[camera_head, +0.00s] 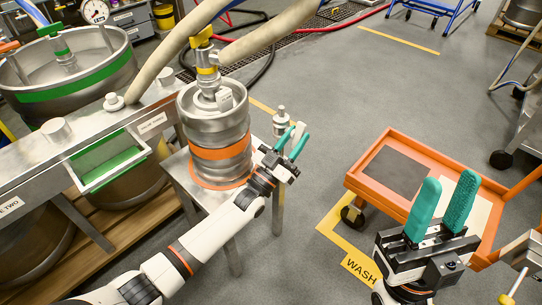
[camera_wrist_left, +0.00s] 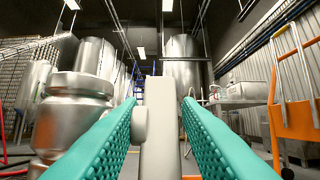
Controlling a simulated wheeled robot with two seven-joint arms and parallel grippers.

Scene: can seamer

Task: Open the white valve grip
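The white valve grip (camera_head: 299,130) shows in the head view as a small pale piece beside the keg, between the teal fingers of my left gripper (camera_head: 295,133). In the left wrist view the white valve grip (camera_wrist_left: 162,135) stands upright between the two fingers, with a round knob on its left side near the left finger. My left gripper (camera_wrist_left: 160,100) looks open around it; whether either finger touches it is unclear. A steel valve fitting (camera_head: 281,120) stands just behind. My right gripper (camera_head: 446,190) is open and empty, fingers upward, at lower right.
A steel keg (camera_head: 216,128) with orange bands stands left of my left gripper, with a thick hose on top. A steel frame (camera_head: 90,150) and vat (camera_head: 75,85) are at left. An orange cart (camera_head: 372,193) is by my right gripper. The floor between is clear.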

